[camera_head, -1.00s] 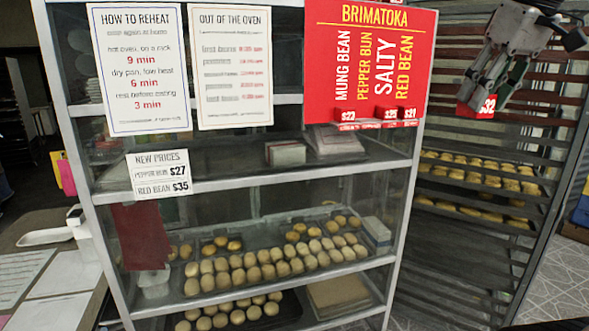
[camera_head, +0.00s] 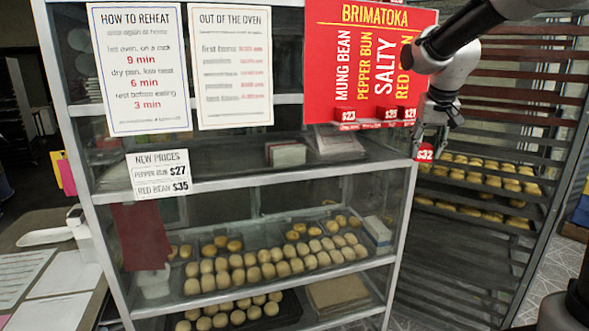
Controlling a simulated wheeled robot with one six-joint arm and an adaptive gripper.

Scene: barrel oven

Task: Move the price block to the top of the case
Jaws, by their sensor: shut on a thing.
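A small red price block (camera_head: 425,154) marked $32 is in my gripper (camera_head: 430,146), at the right edge of the case. My gripper is shut on it and points down, with my arm coming in from the upper right. The block shows below the fingers; whether it touches the case frame I cannot tell. The display case (camera_head: 290,190) is a glass-fronted cabinet with pale metal edges and shelves. Its uppermost edge is cut off by the picture.
A red menu board (camera_head: 345,60) covers the case's upper right, with several small red price tags along its bottom. White notices (camera_head: 139,70) hang to the left. A dark rack (camera_head: 500,130) with trays of buns stands at right. A counter (camera_head: 60,290) is at lower left.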

